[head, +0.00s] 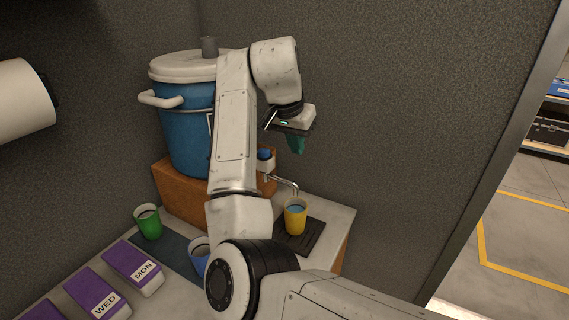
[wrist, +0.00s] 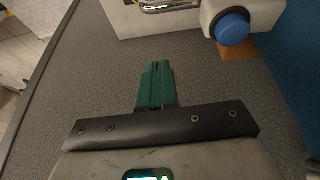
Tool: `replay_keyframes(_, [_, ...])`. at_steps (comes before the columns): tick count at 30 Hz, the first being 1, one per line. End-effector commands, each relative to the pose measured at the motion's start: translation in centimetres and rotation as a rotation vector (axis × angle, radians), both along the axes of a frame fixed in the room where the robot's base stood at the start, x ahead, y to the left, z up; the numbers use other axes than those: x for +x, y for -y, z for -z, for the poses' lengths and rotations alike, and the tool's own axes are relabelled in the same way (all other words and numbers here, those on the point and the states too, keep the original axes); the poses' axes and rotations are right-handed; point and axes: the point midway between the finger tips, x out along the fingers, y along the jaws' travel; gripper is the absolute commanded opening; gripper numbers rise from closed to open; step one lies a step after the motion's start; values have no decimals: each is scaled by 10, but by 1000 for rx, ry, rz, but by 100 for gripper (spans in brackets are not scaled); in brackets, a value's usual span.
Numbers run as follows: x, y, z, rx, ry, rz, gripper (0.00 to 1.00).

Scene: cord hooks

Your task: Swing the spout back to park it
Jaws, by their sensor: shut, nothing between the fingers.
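The metal spout (head: 284,184) reaches out to the right from the tap body (head: 265,163) at the foot of the blue urn (head: 184,130). Its end is over the yellow cup (head: 295,218), which holds blue liquid. In the wrist view the spout (wrist: 168,7) shows at the top edge, beside the tap's blue knob (wrist: 232,28). My gripper (head: 297,145) has green fingers, shut and empty. It is above and to the right of the tap, apart from the spout. The wrist view also shows the shut fingers (wrist: 155,85).
The yellow cup stands on a dark drip mat (head: 312,240) near the counter's right end. A green cup (head: 148,222) and a blue cup (head: 198,255) stand to the left, with purple day-marked boxes (head: 133,268) in front. A wall is close behind the tap.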

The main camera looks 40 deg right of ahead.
Motion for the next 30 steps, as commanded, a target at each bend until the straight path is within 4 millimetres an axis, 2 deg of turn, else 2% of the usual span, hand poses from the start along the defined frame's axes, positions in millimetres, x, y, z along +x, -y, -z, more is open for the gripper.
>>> replay_keyframes(1, [4,-3,-11,12,7,8,0])
replay_keyframes(6, [8,-7,-28,29,11,27,0])
replay_keyframes(19, [9,-7,-29,33,12,30,0])
replay_keyframes(23, [9,-5,-22,34,10,31,0])
replay_keyframes(30, [13,8,15,33,8,31,0])
